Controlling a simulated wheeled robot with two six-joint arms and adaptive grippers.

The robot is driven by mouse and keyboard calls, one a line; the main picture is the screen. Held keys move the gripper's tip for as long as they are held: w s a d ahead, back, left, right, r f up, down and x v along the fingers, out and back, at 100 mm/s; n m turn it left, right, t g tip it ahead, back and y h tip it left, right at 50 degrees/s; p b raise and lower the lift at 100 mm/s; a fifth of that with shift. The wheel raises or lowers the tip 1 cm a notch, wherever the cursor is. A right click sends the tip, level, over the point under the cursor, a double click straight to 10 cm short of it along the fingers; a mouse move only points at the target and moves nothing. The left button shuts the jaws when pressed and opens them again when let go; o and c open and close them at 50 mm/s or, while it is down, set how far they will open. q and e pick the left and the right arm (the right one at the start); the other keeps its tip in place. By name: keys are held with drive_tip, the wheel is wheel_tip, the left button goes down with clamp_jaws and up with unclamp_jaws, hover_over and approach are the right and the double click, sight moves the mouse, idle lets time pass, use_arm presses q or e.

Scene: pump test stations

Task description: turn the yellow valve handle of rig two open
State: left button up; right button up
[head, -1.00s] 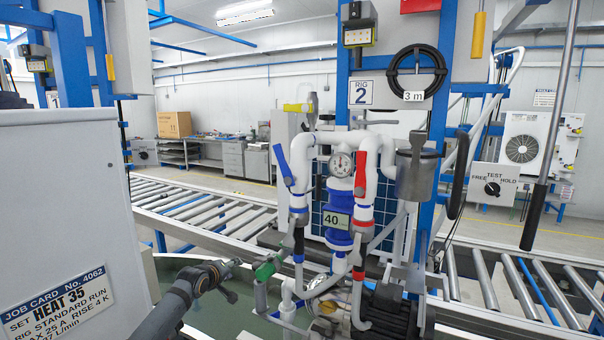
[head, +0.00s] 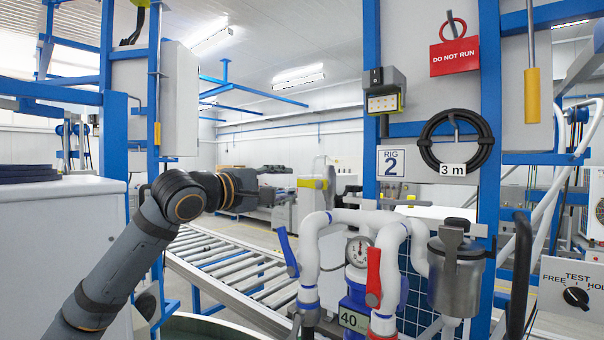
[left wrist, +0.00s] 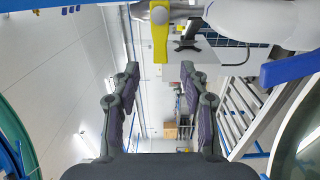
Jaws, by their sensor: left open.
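The yellow valve handle (head: 313,184) of rig two sits at the top left of the white pipework in the head view. It points left, toward my left gripper (head: 280,195). In the left wrist view, the yellow handle (left wrist: 160,30) hangs at top centre, its end just beyond the gap between the fingertips. My left gripper (left wrist: 160,78) is open, with nothing between its fingers. From these views I cannot tell the exact distance between handle and fingertips. The rig sign (head: 391,163) reads RIG 2. My right gripper is not in view.
White pipes (head: 325,222) with a blue lever (head: 287,250) and a red lever (head: 373,277) stand close right of my left gripper. A metal canister (head: 456,275) hangs further right. A roller conveyor (head: 215,262) runs behind. A grey cabinet (head: 60,225) stands at left.

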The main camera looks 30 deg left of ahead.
sight(301, 183)
use_arm(q)
drive_tip(key=w+p, duration=0.1)
drive_tip(key=w, duration=0.1)
drive_tip(key=w+p, duration=0.2)
drive_tip(key=w+d+p, duration=0.1)
drive_tip(key=w, duration=0.1)
drive_tip(key=shift+w+r, duration=0.2)
drive_tip(key=shift+w, duration=0.15)
drive_tip(key=shift+w+a+p, duration=0.1)
drive_tip(key=shift+w+p, duration=0.1)
drive_tip(key=shift+p, duration=0.25)
drive_tip(key=shift+w+f, duration=0.1)
drive_tip(key=shift+f, duration=0.05)
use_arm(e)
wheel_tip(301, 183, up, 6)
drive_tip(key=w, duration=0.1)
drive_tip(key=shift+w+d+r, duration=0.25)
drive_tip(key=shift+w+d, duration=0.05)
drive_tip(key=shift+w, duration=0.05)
use_arm(q)
clamp_jaws()
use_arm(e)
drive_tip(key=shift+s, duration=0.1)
